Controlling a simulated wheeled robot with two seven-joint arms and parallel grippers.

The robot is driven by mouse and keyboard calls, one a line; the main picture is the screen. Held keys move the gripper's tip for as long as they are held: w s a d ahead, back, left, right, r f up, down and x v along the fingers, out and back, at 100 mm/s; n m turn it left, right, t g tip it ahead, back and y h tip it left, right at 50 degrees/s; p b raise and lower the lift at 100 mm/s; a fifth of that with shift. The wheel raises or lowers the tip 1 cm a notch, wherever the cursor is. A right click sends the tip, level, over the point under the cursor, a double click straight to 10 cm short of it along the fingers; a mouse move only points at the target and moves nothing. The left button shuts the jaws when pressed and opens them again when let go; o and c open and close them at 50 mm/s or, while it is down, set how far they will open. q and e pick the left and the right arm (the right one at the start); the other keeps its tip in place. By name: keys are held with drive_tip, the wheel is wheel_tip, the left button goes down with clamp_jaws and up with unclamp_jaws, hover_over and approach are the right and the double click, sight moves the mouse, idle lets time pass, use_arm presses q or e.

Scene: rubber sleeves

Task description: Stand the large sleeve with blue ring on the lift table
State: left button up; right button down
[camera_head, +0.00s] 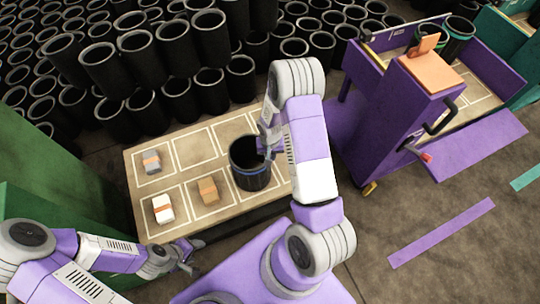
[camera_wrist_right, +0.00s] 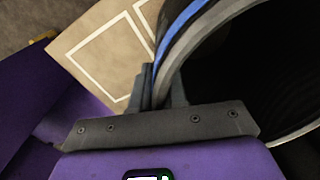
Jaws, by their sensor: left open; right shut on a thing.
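The large black sleeve with a blue ring (camera_head: 251,176) is upright at the front right of the low table (camera_head: 180,228) with white-outlined cells. I cannot tell whether its base touches the top. My right gripper (camera_head: 268,145) is shut on the right side of the sleeve's rim. In the right wrist view, the right gripper's fingers (camera_wrist_right: 161,90) pinch the sleeve's wall, with the blue band (camera_wrist_right: 185,18) just beyond. My left gripper (camera_head: 188,258) is open and empty by the table's front edge.
A grey block (camera_head: 151,164), a white block (camera_head: 163,212) and an orange-brown block (camera_head: 208,190) lie in the table's left cells. Black sleeves (camera_head: 105,70) are stacked behind. A purple cart (camera_head: 400,120) at the right carries sleeves with green rings (camera_head: 459,38).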

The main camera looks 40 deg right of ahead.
drive_tip(key=shift+w, duration=0.1)
drive_tip(key=c, duration=1.6)
unclamp_jaws()
drive_tip(key=shift+f, duration=0.15)
drive_tip(key=o, duration=0.5)
drive_tip(key=shift+c, duration=0.2)
wheel_tip(320, 180, up, 12)
drive_tip(key=p, duration=0.4)
drive_tip(key=shift+r, duration=0.2)
drive_tip(key=shift+s, duration=0.2)
